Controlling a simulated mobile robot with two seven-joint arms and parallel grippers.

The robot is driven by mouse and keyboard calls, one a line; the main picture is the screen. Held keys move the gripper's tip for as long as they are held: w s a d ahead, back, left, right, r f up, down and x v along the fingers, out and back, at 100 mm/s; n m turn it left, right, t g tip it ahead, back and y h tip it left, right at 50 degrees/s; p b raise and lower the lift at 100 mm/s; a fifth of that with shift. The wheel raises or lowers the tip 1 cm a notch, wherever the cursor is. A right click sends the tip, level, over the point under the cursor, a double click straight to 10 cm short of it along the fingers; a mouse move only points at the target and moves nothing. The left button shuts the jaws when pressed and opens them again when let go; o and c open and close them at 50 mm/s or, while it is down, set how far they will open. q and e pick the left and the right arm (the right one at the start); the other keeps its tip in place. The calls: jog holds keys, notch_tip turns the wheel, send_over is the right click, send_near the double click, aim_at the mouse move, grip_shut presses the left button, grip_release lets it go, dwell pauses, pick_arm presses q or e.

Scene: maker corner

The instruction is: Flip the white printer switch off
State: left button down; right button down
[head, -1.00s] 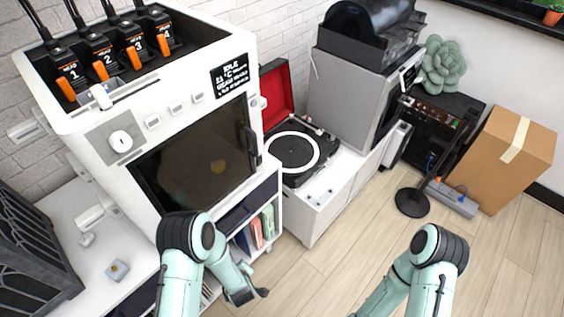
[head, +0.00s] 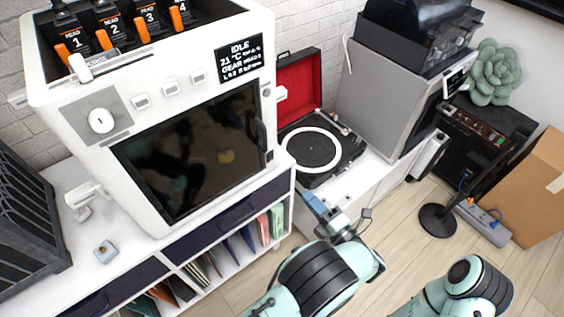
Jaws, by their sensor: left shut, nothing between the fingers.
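The white printer (head: 190,75) stands on the cabinet at the left, with a dark glass door and a display reading "IDLE". On its front a grey plate carries a round white dial (head: 101,120) with a short upright mark. A white lever (head: 80,67) sticks out at the upper left front edge, and a small white part (head: 281,93) juts from the right side. I cannot tell which of these is the power switch. My left gripper (head: 314,203) is shut and empty, low and right of the printer, in front of the turntable cabinet. My right gripper is out of view.
A turntable (head: 308,148) with an open red lid sits right of the printer. A black stand base (head: 437,219), a power strip (head: 483,222) and a cardboard box (head: 535,195) are on the floor.

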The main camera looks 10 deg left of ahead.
aim_at(272, 156)
pick_arm(q)
jog(key=shift+a, duration=0.1)
jog(key=p+x, duration=0.2)
jog(key=x, duration=1.2)
